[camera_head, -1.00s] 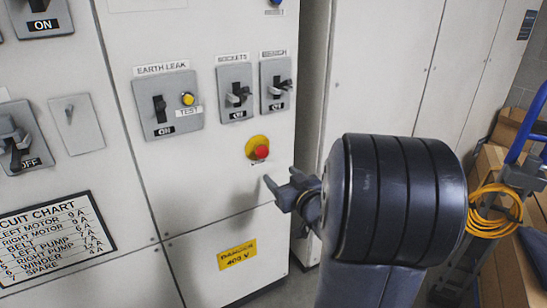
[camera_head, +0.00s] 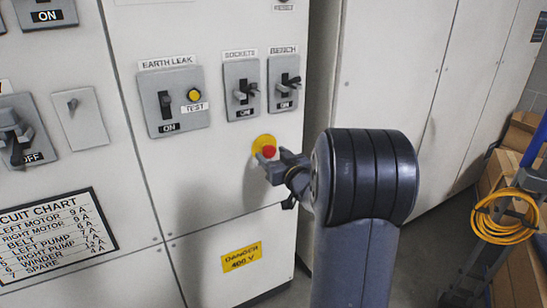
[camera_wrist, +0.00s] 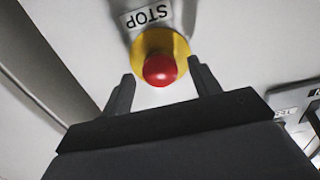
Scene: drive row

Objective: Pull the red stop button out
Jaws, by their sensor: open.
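The red stop button (camera_head: 269,152) sits on a round yellow plate (camera_head: 258,144) on the white cabinet front. In the wrist view the red button (camera_wrist: 160,70) stands out from the yellow plate (camera_wrist: 172,42), with a STOP label (camera_wrist: 146,14) beside it, seen upside down. My gripper (camera_head: 268,164) is open, its fingertips close to the button and partly in front of it. In the wrist view my gripper (camera_wrist: 163,82) has one finger on each side of the button, with visible gaps. Whether the fingertips are level with the button in depth I cannot tell.
A yellow danger sign (camera_head: 241,257) is below. A trolley with an orange cable (camera_head: 503,216) stands right.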

